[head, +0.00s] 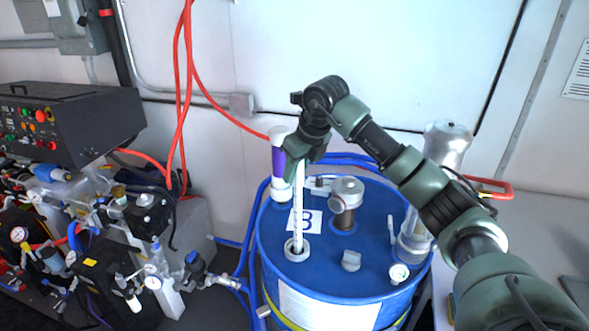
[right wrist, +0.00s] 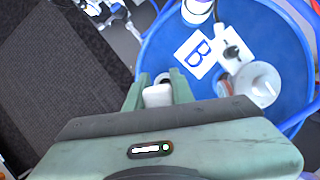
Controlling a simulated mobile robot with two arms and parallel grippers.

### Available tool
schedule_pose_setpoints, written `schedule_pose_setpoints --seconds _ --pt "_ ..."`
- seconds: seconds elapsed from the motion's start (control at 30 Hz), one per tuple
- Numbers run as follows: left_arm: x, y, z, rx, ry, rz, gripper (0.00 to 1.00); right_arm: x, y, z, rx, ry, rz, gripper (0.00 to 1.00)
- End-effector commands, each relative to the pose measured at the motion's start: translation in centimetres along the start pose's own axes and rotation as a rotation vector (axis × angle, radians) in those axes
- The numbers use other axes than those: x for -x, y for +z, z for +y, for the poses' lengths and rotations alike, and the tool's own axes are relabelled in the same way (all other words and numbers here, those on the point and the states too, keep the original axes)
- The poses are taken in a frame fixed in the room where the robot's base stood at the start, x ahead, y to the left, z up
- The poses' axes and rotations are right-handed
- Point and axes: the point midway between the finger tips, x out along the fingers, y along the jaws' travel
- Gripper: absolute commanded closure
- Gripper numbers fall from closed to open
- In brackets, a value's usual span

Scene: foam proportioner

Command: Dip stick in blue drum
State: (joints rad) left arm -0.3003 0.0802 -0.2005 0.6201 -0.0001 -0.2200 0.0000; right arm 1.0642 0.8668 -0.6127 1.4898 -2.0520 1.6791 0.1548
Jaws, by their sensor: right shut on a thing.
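The blue drum (head: 335,268) stands in the middle of the head view, with a label bearing a letter on its lid. The white stick (head: 298,205) is upright over a round white-rimmed opening (head: 297,250) in the lid, and its lower end appears to be in that opening. My right gripper (head: 300,160) is shut on the stick's top end. In the right wrist view the stick's top (right wrist: 157,95) sits between the two green fingers, and the drum lid (right wrist: 200,22) lies beyond. How deep the stick goes is hidden. My left gripper is not in view.
The lid carries a metal pump fitting (head: 346,200), a purple-and-white cylinder (head: 279,165) and a clear cylinder (head: 415,235). A control panel with valves and gauges (head: 65,120) stands at left. Red hoses (head: 184,100) hang behind the drum.

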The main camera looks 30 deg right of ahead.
Motion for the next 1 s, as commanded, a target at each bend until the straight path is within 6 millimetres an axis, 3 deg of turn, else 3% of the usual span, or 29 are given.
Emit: schedule_pose_setpoints --seconds 1.0 --pt "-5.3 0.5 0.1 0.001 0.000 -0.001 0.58 -6.8 -2.8 0.0 -0.001 -0.001 -0.001 1.00"
